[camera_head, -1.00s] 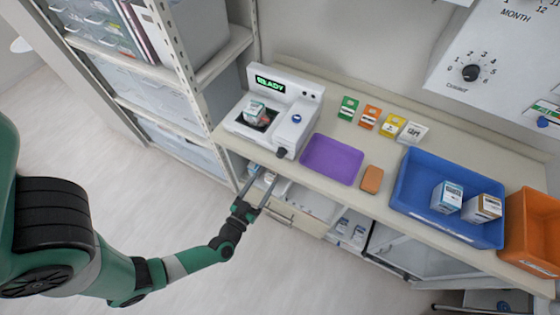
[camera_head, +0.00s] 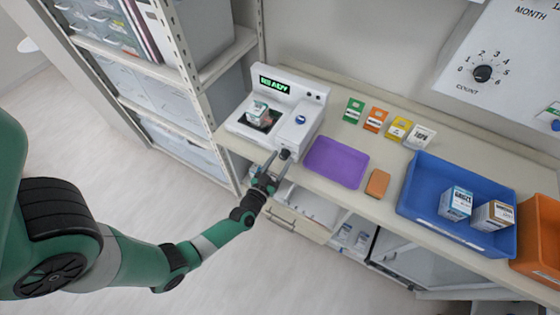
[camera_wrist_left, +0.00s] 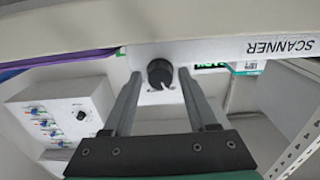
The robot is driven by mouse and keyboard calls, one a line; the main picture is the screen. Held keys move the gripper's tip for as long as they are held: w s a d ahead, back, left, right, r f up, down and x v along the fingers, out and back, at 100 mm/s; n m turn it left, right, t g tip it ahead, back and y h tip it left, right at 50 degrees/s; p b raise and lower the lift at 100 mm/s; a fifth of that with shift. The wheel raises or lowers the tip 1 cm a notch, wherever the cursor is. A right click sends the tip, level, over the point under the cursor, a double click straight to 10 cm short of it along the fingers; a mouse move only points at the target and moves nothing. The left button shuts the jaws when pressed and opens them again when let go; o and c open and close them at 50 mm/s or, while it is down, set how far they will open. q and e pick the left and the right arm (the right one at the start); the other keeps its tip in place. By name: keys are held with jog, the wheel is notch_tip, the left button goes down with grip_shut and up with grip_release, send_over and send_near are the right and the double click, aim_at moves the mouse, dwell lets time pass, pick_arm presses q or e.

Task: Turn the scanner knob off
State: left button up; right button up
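In the left wrist view the knob (camera_wrist_left: 160,74) is round and black with a pale pointer mark, close to the SCANNER label. My left gripper (camera_head: 275,160) is at the front of the scanner, open, with one finger on each side of the knob; a gap shows on both sides. My right gripper is not in view.
A purple tray (camera_head: 337,162) and an orange-brown block (camera_head: 378,183) lie to the right of the scanner. A blue bin (camera_head: 419,207) with two boxes is farther right. A metal shelf unit (camera_head: 190,60) stands close on the left. Open floor lies in front.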

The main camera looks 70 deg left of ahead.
pick_arm(q)
grip_shut()
jog(key=shift+n, duration=0.4)
jog(key=n+b, duration=0.1)
jog(key=n, duration=0.3)
jog(key=shift+d+n, duration=0.1)
jog(key=shift+n, duration=1.9)
jog(key=shift+o, duration=1.6)
grip_release()
